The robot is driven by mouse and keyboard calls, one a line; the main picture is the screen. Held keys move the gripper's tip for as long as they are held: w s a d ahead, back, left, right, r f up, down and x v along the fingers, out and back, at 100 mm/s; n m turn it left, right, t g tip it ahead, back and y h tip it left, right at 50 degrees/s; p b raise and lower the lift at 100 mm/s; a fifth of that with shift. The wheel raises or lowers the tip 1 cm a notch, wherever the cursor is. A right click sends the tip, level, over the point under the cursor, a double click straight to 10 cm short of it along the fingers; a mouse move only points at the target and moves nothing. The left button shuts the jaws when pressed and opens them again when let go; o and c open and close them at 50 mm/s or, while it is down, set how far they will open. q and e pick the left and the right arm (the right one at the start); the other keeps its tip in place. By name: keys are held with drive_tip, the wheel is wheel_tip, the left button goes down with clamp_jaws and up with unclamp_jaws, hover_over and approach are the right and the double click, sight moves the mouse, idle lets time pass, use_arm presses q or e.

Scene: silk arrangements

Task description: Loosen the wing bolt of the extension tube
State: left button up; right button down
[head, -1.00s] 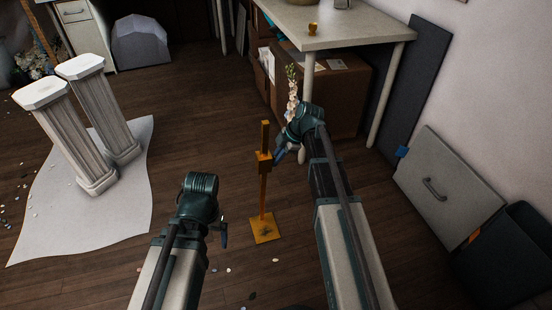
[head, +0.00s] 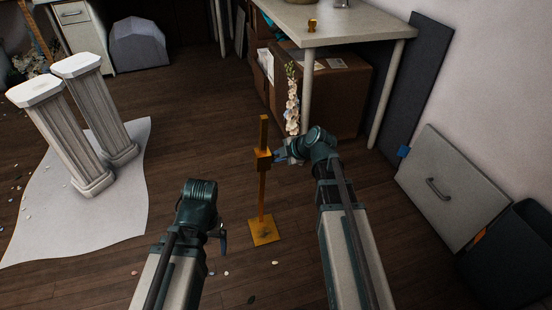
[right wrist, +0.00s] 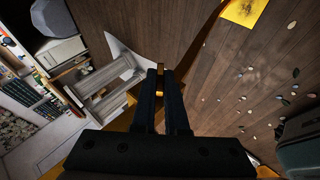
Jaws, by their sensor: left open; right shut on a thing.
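An orange stand rises from a square base plate (head: 264,230) on the floor. Its upright tube (head: 262,195) carries a block-like collar (head: 263,160), with a thinner length of tube (head: 264,130) above it. My right gripper (head: 279,156) reaches the collar from the right. In the right wrist view its fingers (right wrist: 162,88) are shut on a small golden piece, the wing bolt (right wrist: 160,69), at their tips. The fingers hide most of the bolt. The base plate also shows in the right wrist view (right wrist: 245,10). My left gripper (head: 222,237) is open and empty, low and left of the stand, apart from it.
Two white columns (head: 85,135) stand on a pale sheet (head: 120,215) at left. A flower stalk (head: 292,100) stands behind my right gripper, before a cardboard box (head: 335,95) under a table (head: 345,25). A grey panel (head: 450,185) leans at right. Petals lie about the floor.

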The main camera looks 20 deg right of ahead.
drive_tip(key=c, duration=0.9)
unclamp_jaws()
drive_tip(key=shift+c, duration=0.2)
drive_tip(key=p+v, duration=0.9)
drive_tip(key=v, duration=0.4)
drive_tip(key=shift+s+d+r+p, duration=0.15)
drive_tip(key=shift+s+r+p, duration=0.05)
drive_tip(key=shift+r+p, duration=0.2)
